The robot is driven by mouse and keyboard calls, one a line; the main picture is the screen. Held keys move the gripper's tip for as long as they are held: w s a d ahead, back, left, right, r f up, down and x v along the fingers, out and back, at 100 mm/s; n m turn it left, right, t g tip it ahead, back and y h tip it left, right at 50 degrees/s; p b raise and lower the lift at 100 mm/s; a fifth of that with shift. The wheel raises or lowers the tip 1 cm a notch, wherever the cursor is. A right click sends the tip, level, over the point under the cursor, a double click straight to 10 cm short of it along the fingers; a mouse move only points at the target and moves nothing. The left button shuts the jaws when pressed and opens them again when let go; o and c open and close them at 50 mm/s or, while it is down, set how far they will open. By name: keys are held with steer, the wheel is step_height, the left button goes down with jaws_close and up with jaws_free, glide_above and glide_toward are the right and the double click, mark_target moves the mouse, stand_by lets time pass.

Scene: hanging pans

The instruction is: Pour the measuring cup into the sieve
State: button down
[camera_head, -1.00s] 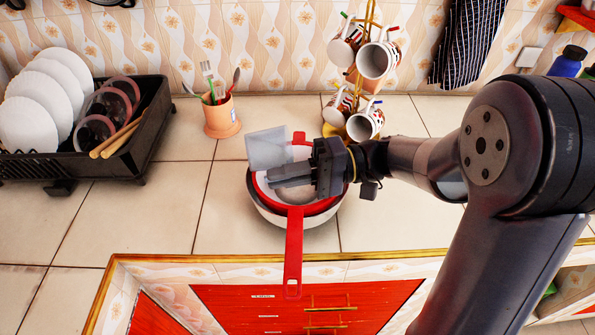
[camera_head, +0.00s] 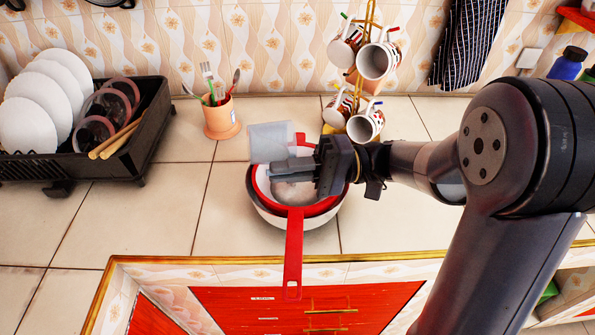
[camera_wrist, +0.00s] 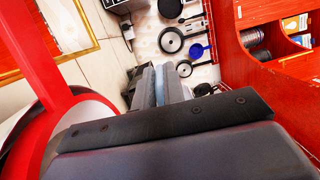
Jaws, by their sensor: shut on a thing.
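The clear grey measuring cup (camera_head: 271,142) is at my gripper's tip, above the back left part of the red sieve. My gripper (camera_head: 292,170) is shut on the cup, with its fingers reaching in from the right over the sieve. The red sieve (camera_head: 293,249) rests on a pale pot (camera_head: 268,214), its long handle pointing toward the counter's front edge. In the wrist view the fingers (camera_wrist: 155,88) are close together, and the red sieve rim (camera_wrist: 62,108) shows at the left. The cup's contents cannot be made out.
A black dish rack (camera_head: 150,125) with plates stands at the left. An orange utensil holder (camera_head: 222,120) stands behind the sieve, and a mug tree with several mugs (camera_head: 365,122) is at the back right. The counter left of the pot is clear.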

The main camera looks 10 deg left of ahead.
steer(key=shift+r, duration=0.15)
steer(key=shift+w+d+r+g+y+b, duration=0.15)
steer(key=shift+d+g+y+b, duration=0.25)
steer(key=shift+y+b, duration=0.5)
stand_by(0.4)
steer(key=shift+w+d+r+y, duration=0.1)
steer(key=shift+r+y, duration=0.25)
steer(key=shift+y, duration=0.05)
steer(key=shift+f+b, duration=0.4)
steer(key=shift+b, duration=0.45)
steer(key=shift+w+b, duration=0.1)
steer(key=shift+b, duration=0.75)
steer(key=shift+r+b, duration=0.1)
steer(key=shift+b, duration=0.4)
steer(key=b, duration=0.4)
steer(key=shift+d+r+g+y, duration=0.15)
steer(key=shift+r+g+y, duration=0.15)
steer(key=shift+r, duration=0.05)
